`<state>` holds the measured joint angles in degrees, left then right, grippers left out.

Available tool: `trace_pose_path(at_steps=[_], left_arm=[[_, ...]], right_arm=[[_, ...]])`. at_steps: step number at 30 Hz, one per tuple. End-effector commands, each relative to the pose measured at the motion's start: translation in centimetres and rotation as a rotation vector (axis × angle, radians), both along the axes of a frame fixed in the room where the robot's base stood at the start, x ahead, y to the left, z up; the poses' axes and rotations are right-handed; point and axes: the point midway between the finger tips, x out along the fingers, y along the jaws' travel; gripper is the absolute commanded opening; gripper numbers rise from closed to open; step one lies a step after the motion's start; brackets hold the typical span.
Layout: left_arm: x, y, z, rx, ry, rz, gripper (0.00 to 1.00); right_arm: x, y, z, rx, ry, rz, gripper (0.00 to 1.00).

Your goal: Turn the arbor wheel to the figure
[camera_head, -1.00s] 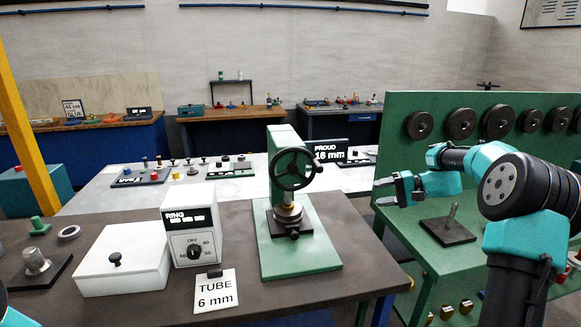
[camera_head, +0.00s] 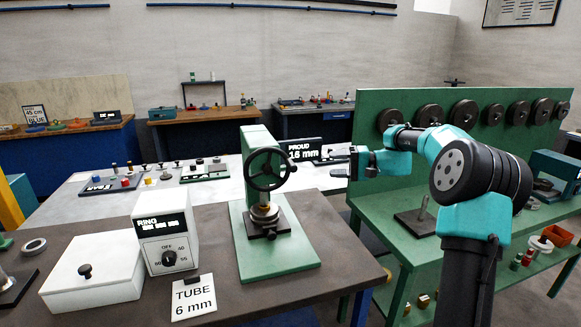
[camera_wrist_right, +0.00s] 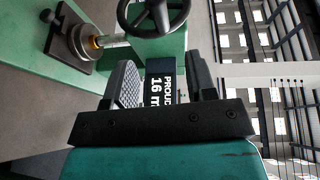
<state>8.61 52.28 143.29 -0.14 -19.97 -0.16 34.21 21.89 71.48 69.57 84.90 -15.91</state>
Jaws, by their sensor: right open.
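The arbor wheel (camera_head: 267,169) is a black spoked handwheel with a small knob, on the upright of a green press (camera_head: 256,140). It also shows at the top of the right wrist view (camera_wrist_right: 154,15). A black display (camera_head: 304,151) behind it reads PROUD and what looks like 16 mm; it also shows between my fingers in the wrist view (camera_wrist_right: 160,88). A white card (camera_head: 194,298) reads TUBE 6 mm. My right gripper (camera_head: 345,166) is open and empty, to the right of the wheel and apart from it. My left gripper is out of view.
A white box (camera_head: 92,268) and a RING control box (camera_head: 163,235) stand left of the press on the brown bench (camera_head: 345,255). A green rack (camera_head: 470,150) with several dark discs stands behind my right arm. The bench right of the press is clear.

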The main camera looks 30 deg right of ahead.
Motion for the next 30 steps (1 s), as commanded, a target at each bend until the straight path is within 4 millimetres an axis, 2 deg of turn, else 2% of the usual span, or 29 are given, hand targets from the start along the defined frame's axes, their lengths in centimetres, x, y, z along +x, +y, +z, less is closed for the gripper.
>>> trace_pose_path(at_steps=[19, 24, 30], left_arm=[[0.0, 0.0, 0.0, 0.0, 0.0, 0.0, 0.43], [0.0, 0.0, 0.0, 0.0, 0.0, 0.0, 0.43], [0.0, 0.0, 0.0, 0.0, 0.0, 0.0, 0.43]], right_arm=[[6.4, 9.1, -0.9, 0.0, -0.001, 0.003, 0.51], [7.7, 10.7, -1.1, 0.0, 0.0, 0.002, 0.51], [8.1, 11.3, -1.1, 0.0, 0.0, -0.001, 0.51]])
